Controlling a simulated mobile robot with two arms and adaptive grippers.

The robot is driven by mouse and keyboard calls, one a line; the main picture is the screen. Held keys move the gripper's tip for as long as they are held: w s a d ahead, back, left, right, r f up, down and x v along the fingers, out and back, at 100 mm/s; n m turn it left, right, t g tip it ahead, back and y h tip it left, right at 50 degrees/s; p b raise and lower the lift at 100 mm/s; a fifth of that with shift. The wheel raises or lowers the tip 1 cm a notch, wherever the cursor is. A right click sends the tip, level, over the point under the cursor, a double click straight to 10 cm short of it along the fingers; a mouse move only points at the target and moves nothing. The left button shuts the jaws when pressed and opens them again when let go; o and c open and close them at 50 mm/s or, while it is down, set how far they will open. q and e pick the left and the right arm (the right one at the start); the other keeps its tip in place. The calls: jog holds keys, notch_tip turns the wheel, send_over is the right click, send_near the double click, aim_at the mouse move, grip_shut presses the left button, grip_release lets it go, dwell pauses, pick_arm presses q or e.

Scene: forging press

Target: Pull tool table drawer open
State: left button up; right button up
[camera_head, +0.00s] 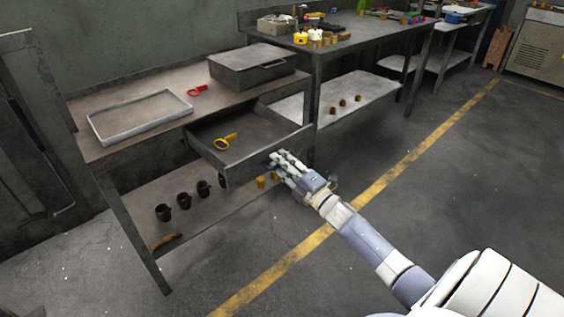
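The tool table (107,146) stands at the left of the head view, with a grey metal drawer (248,152) under its top. The drawer is pulled out part of the way, and a yellow-handled tool (226,141) lies inside it. My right gripper (280,160) is at the drawer's front panel, near its right end. Its fingers appear to touch the front there, and they hide the handle if there is one. I cannot tell whether the fingers are closed on it. My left gripper is not in view.
A white tray (140,116), a red tool (197,90) and a grey metal box (252,68) are on the tabletop. Several dark mugs (184,200) stand on the lower shelf. A second workbench (366,36) adjoins at the right. The floor (440,170) in front is clear.

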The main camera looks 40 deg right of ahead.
jog(key=shift+s+r, duration=0.1)
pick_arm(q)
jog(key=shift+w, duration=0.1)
pick_arm(e)
jog(key=v, duration=1.1)
jog(key=shift+s, duration=0.35)
